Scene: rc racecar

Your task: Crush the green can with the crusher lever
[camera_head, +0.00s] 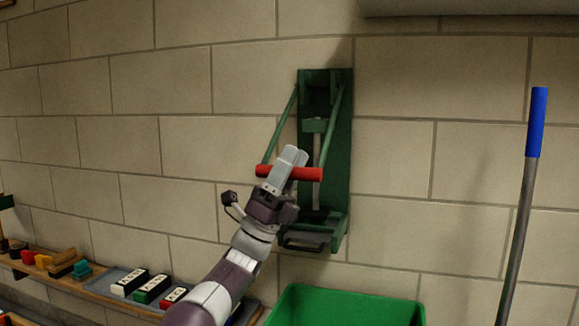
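The crusher (338,150) is a tall green frame fixed to the block wall, a little right of centre. Two thin green lever arms (280,123) slope down and outward from its top to a red crossbar handle (308,174). My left gripper (290,160) is at the middle of this handle, with its grey fingers close together, one in front of the bar and one behind it. It looks shut on the handle. I cannot see a green can; my gripper and the handle hide part of the crusher's inside. My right gripper is out of view.
A green bin (345,308) stands below the crusher. A blue-gripped pole (537,120) stands at the right. A wooden shelf (95,290) with several small blocks and labelled boxes (152,288) runs along the lower left. The wall beside the crusher is clear.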

